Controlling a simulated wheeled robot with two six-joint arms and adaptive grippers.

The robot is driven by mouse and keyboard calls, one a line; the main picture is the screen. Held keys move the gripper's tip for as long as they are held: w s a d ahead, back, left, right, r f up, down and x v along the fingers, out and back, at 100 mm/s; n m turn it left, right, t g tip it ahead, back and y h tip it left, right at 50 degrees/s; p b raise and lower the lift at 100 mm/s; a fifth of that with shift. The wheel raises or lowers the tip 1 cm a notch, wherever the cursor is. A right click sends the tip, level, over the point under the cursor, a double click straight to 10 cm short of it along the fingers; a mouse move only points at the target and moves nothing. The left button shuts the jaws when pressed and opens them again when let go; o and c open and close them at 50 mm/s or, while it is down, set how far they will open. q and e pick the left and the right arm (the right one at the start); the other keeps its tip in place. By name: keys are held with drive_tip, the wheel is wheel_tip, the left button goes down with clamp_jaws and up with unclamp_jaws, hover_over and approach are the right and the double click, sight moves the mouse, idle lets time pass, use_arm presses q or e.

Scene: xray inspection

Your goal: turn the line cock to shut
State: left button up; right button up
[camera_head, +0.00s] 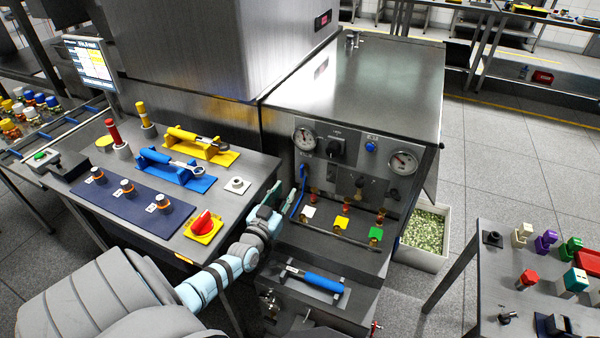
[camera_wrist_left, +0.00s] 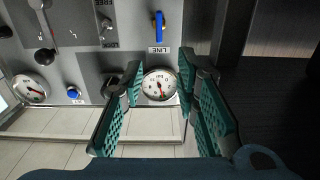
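The line cock (camera_wrist_left: 159,26) shows in the left wrist view as a blue lever on the grey panel, beside an upside-down LINE label. Its lever runs up and down in that picture. In the head view a slim blue part (camera_head: 297,205) shows on the panel's left side, just right of my left gripper; I cannot tell if it is the cock. My left gripper (camera_head: 283,196) is in front of the panel's left edge. In the left wrist view its green-padded fingers (camera_wrist_left: 160,95) are wide apart and empty, with a gauge (camera_wrist_left: 159,84) seen between them. My right gripper is not in view.
A second gauge (camera_head: 403,162), a blue knob (camera_head: 371,146) and coloured tags (camera_head: 341,223) are on the panel. A blue-handled bar (camera_head: 315,279) lies on the shelf below. A work table (camera_head: 236,214) with a red switch (camera_head: 202,222) stands left of the gripper.

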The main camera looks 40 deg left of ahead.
sight(301, 169)
use_arm(q)
drive_tip(key=b+x, duration=0.2)
drive_tip(key=x, duration=0.1)
drive_tip(key=b+x, duration=0.3)
drive_tip(key=x, duration=0.1)
drive_tip(key=f+b+x, duration=0.1)
drive_tip(key=b+x, duration=0.1)
drive_tip(key=x, duration=0.2)
drive_tip(key=shift+b, duration=0.4)
drive_tip(key=shift+w+r, duration=0.2)
drive_tip(key=shift+w, duration=0.1)
drive_tip(key=shift+w+r, duration=0.1)
drive_tip(key=shift+r, duration=0.05)
clamp_jaws()
